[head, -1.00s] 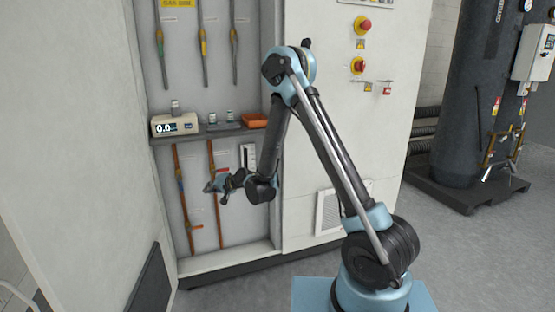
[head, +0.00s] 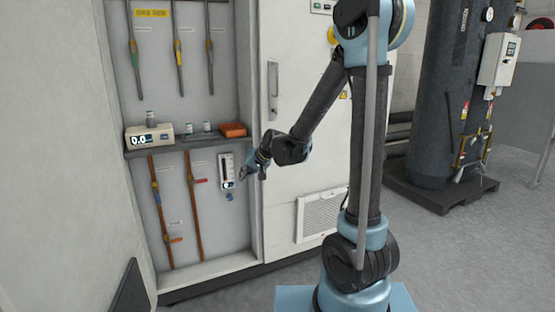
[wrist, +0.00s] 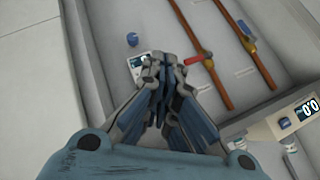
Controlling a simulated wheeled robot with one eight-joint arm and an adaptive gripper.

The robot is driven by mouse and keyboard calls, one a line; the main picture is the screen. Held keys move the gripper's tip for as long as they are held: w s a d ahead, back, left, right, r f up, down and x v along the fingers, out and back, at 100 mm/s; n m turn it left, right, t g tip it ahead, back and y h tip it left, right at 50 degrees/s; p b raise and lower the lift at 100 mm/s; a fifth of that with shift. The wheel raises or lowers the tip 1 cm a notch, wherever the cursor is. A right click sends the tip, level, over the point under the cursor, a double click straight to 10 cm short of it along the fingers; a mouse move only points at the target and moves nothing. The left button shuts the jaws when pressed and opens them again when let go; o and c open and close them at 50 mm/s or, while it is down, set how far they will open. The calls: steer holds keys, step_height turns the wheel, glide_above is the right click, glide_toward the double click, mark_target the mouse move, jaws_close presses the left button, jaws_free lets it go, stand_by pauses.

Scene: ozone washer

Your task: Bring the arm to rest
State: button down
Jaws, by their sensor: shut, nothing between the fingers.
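My gripper (head: 252,172) is at the end of my bent arm, in front of the open cabinet's right edge in the head view. In the wrist view my gripper (wrist: 157,62) points toward the cabinet's back panel, with its fingers together and nothing between them. A white gauge panel (head: 226,171) is on the back panel just left of the gripper. In the wrist view the gauge panel (wrist: 138,66) is partly hidden behind the fingertips. A small blue knob (wrist: 132,39) sits beside it.
A shelf (head: 190,143) carries a scale with a display (head: 148,137), small jars and an orange tray (head: 232,129). Copper pipes with valves (head: 193,195) run below it. The cabinet door (head: 60,150) stands open at left. A dark tank (head: 440,100) stands at right, with open floor before it.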

steer(key=s+d+f+g+h, duration=0.3)
steer(key=s+d+h, duration=0.3)
steer(key=s+d, duration=2.4)
steer(key=shift+s+d+m+h, duration=0.2)
steer(key=shift+d+m+h, duration=0.2)
steer(key=shift+d, duration=0.75)
steer(key=c, duration=2.4)
jaws_free()
steer(key=shift+s+d+f, duration=0.2)
steer(key=shift+s+f, duration=0.05)
steer(key=shift+s, duration=0.15)
steer(key=c, duration=1.5)
jaws_free()
steer(key=shift+c, duration=0.5)
steer(key=shift+d, duration=0.1)
